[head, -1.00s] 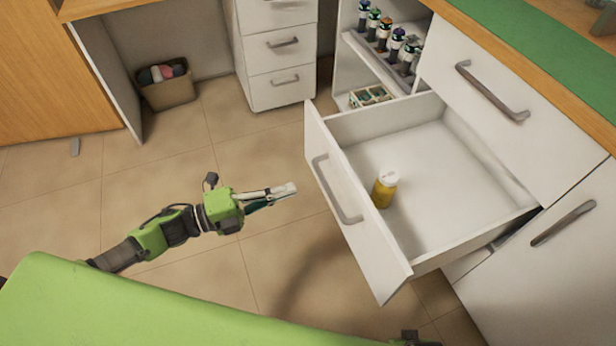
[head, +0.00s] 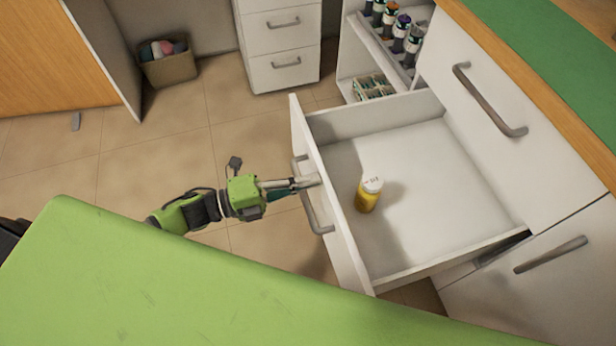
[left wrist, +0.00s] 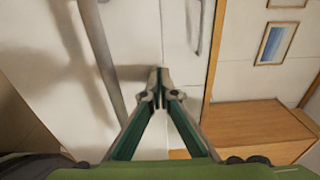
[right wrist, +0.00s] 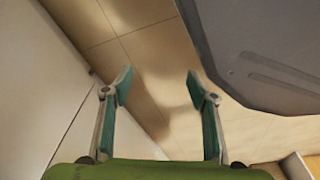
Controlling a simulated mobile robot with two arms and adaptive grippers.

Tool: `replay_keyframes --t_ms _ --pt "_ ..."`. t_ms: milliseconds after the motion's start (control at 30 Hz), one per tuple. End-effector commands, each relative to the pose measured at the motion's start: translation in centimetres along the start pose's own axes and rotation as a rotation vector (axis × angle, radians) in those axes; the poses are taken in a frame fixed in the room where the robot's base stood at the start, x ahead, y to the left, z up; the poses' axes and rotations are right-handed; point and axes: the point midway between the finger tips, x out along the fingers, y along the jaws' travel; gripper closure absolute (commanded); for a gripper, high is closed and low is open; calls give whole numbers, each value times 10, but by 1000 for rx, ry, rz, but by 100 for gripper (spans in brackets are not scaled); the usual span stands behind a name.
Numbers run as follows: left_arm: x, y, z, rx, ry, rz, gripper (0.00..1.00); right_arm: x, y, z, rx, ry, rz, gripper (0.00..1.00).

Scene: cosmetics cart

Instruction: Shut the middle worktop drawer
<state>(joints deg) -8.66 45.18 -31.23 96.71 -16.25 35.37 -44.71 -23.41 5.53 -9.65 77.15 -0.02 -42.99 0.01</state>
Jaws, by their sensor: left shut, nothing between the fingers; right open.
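The open drawer (head: 345,215) is pulled well out, under a shut drawer (head: 500,65). Its white front carries a grey bar handle (head: 312,200). My left gripper (head: 316,180) is shut and empty, with its fingertips at the outer face of the drawer front beside the handle. Whether they touch it I cannot tell. The left wrist view shows the closed fingertips (left wrist: 160,84) over a white front, with a bar handle (left wrist: 100,50) to their left. My right gripper (right wrist: 158,86) is open and empty, and shows only in the right wrist view, above the tiled floor.
A yellow bottle with a white cap (head: 369,195) stands inside the drawer. Beyond it is an open shelf with several dark bottles (head: 400,35) and a small box (head: 374,87). A basket (head: 168,68) stands at the back left.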

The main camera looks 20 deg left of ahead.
Motion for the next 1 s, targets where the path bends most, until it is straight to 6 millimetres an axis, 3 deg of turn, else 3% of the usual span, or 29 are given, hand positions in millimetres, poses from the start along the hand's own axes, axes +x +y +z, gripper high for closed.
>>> replay_keyframes --t_ms 267,467,1000 --pt "7 0 0 -1 0 -2 100 0 0 1 0 -3 0 47" --pt "36 -1 1 1 -1 -5 100 -1 0 -3 0 -3 0 47" --pt "181 0 0 2 1 -5 100 -36 1 -39 7 29 1 47"
